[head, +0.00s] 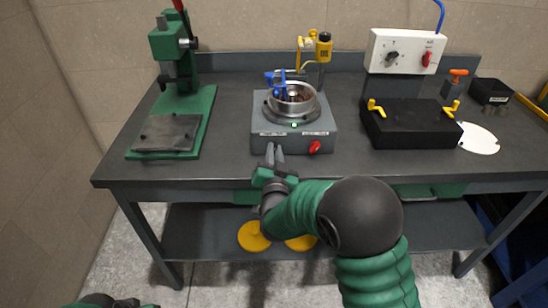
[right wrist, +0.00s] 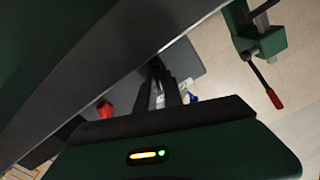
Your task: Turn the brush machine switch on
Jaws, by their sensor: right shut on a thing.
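The brush machine (head: 262,106) is a grey box with a round metal bowl (head: 306,104) on top. A small green light (head: 294,125) is lit on it. A red knob (head: 315,147) sits under the right front label; it also shows in the right wrist view (right wrist: 105,108). My right gripper (head: 274,148) is at the front face, below the left label. Its fingers, close together in the right wrist view (right wrist: 165,82), are shut on the switch there, which they hide. Part of my left gripper (head: 125,302) shows at the bottom left edge; its jaws are unclear.
A green press (head: 202,105) stands left on the dark table (head: 228,168). A black box (head: 410,126) with yellow handles is to the right. A white control box (head: 405,50) stands behind it. A blue-handled item (head: 279,78) lies at the bowl. Yellow discs (head: 252,237) lie on the lower shelf.

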